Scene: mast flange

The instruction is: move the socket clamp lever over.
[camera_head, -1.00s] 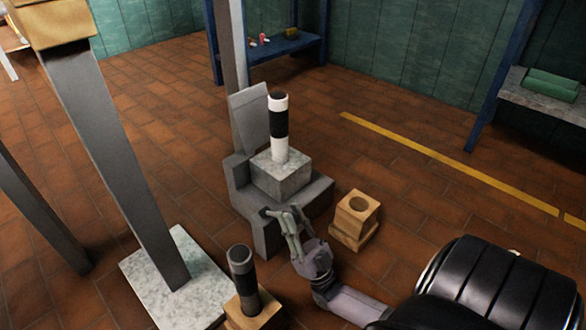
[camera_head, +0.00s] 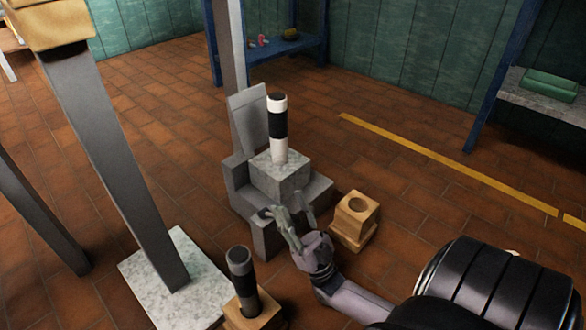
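A white post with a black band (camera_head: 279,125) stands upright in a pale stone-like block (camera_head: 278,178) on a grey stepped mount (camera_head: 248,208). My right gripper (camera_head: 288,208) is at the front of this mount, its fingers spread apart. I see nothing held between them. A small grey piece (camera_head: 266,212) shows by the left finger at the mount's front face; I cannot tell whether it is the clamp lever or part of the finger. No lever can be made out clearly, and the gripper covers part of the front. My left gripper is not in view.
A wooden block with a round hole (camera_head: 356,212) stands close right of my gripper. A dark cylinder (camera_head: 241,270) stands in another wooden block at the front. A slanted grey beam rises from a marble-like slab (camera_head: 150,280) at left.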

